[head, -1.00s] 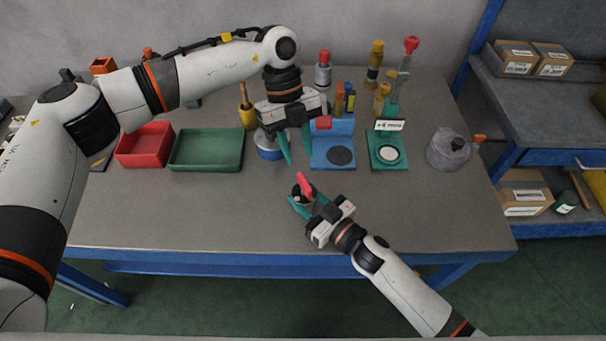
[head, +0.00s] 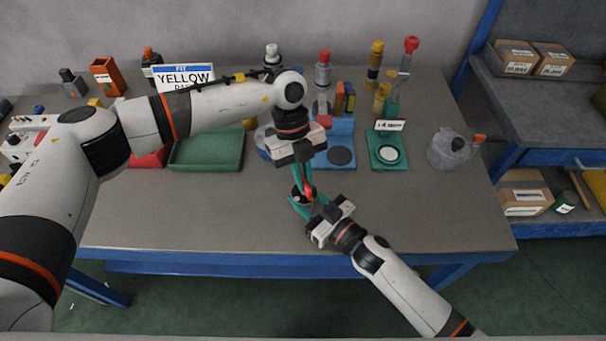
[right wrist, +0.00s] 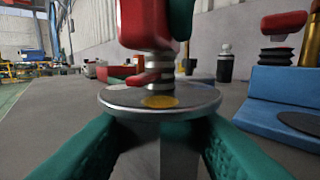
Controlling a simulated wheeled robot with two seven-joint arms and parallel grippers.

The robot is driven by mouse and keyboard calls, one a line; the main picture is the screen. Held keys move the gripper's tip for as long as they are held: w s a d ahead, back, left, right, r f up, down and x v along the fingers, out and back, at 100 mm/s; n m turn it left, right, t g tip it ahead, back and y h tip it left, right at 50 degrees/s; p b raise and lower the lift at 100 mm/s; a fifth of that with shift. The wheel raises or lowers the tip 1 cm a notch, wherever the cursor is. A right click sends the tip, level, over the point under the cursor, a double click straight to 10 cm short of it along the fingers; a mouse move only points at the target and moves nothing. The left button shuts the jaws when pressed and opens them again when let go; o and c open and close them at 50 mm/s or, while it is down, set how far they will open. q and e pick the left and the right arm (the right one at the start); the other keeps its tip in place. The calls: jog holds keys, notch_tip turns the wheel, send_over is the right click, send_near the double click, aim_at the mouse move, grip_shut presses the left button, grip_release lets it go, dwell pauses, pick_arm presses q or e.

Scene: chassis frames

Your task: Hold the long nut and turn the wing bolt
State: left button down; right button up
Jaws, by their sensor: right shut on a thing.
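My right gripper (head: 307,209) is shut on the long nut (right wrist: 178,145), holding it upright above the front of the table. In the right wrist view the nut has a round grey top plate with a yellow spot. The red wing bolt (right wrist: 145,25) stands above this plate, with a ringed grey shank and a small red pointer low on it. In the head view the bolt (head: 308,192) shows as a bit of red. My left gripper (head: 302,184) points down at the bolt from behind. One teal finger shows beside the bolt in the wrist view; its grip is unclear.
A blue stand (head: 341,131), a green stand (head: 375,160) with a white disc, and a green tray (head: 205,165) lie behind the grippers. A red tray is partly hidden by my left arm. A grey can (head: 447,150) stands right. The table front is clear.

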pick_arm(q)
jog(key=shift+m, duration=0.4)
jog(key=shift+d+m+y, duration=0.1)
jog(key=shift+m+y, duration=0.45)
jog(key=shift+m, duration=0.7)
jog(key=shift+d+m+y, duration=0.1)
jog(key=shift+m+y, duration=0.45)
jog(key=shift+m, duration=0.7)
jog(key=shift+r+g, duration=0.1)
jog(key=shift+g, duration=0.2)
jog(key=c, duration=1.5)
grip_release()
jog(key=shift+o, duration=0.2)
jog(key=v, duration=1.2)
